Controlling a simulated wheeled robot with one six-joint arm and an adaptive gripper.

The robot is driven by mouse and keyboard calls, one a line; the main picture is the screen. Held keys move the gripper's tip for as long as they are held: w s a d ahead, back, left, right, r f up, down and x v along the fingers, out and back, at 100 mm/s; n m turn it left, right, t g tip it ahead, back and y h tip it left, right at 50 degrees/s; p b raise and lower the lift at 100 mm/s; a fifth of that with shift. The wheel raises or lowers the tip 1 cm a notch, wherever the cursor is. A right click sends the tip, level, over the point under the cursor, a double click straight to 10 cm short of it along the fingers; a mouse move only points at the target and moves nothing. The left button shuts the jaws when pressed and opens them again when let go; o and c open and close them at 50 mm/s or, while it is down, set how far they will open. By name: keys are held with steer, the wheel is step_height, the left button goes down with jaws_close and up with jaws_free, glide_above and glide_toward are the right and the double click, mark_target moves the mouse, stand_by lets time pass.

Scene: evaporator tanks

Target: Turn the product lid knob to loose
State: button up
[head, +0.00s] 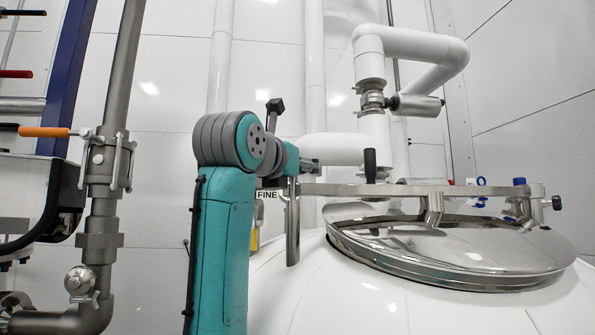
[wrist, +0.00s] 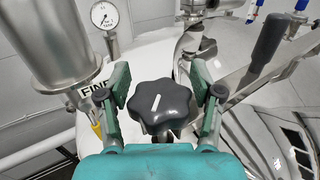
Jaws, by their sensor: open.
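The product lid knob (wrist: 162,104) is a black, lobed knob with a white mark in the wrist view. The mark points up the picture, leaning slightly right. My gripper (wrist: 160,78) is open, with one teal finger on each side of the knob. I see gaps between the fingers and the knob, and cannot see any contact. In the head view my gripper (head: 308,167) is at the left end of the steel lid bar (head: 390,189), where I cannot make out the knob. The shiny domed lid (head: 440,245) lies on the white tank.
A black upright handle (head: 370,165) stands on the bar; it also shows in the wrist view (wrist: 268,40). A "FINE" label (head: 267,195), a gauge (wrist: 104,15) and a wide steel cylinder (wrist: 52,40) are nearby.

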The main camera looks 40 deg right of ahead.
steer(key=v, duration=1.2)
